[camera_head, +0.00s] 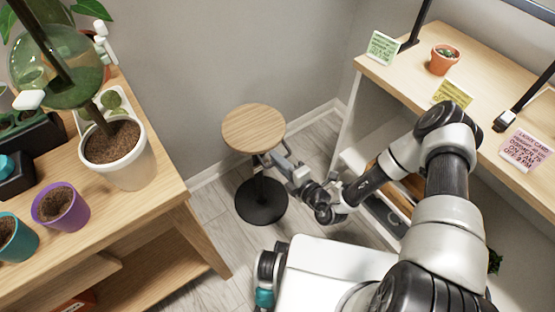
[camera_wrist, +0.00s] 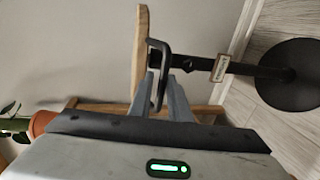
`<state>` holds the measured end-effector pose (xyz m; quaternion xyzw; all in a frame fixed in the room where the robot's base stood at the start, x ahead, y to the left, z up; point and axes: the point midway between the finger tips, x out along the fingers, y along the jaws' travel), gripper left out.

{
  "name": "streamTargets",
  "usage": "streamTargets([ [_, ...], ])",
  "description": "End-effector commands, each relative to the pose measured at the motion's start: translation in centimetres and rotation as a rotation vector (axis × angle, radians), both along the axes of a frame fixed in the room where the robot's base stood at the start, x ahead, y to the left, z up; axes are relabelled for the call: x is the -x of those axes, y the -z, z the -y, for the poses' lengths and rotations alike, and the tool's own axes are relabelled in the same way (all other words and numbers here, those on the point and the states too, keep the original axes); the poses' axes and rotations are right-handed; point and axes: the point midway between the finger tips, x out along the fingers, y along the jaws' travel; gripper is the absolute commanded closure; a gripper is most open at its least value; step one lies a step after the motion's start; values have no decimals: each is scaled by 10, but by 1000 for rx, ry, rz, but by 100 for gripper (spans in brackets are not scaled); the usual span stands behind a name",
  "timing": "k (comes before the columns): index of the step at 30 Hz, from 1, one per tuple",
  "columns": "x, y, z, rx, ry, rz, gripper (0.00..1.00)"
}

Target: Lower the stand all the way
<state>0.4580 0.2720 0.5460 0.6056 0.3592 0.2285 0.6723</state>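The stand has a round wooden top (camera_head: 254,129), a black post and a round black base (camera_head: 261,201). It stands upright on the floor, with a clear length of post under the top. In the wrist view the top (camera_wrist: 140,50) is edge-on, and the base (camera_wrist: 292,75) is at the right. A bent black lever (camera_wrist: 164,60) comes out beside the post under the top. My gripper (camera_head: 277,161) is under the top's right edge. In the wrist view its fingers (camera_wrist: 161,80) are apart, with the lever between them. Contact with the lever is unclear.
A wooden plant table (camera_head: 165,185) with pots stands at the left. A shelf unit (camera_head: 384,72) with cards and a small cactus pot (camera_head: 444,59) stands at the right. The wall is close behind the stand. Some floor (camera_head: 210,205) is free left of the base.

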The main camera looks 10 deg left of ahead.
Motion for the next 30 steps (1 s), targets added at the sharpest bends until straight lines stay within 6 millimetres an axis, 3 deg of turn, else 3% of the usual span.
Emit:
streamTargets([
  [11, 6, -3, 7, 2, -1, -3, 84],
  [30, 95, -32, 111, 0, 4, -3, 84],
])
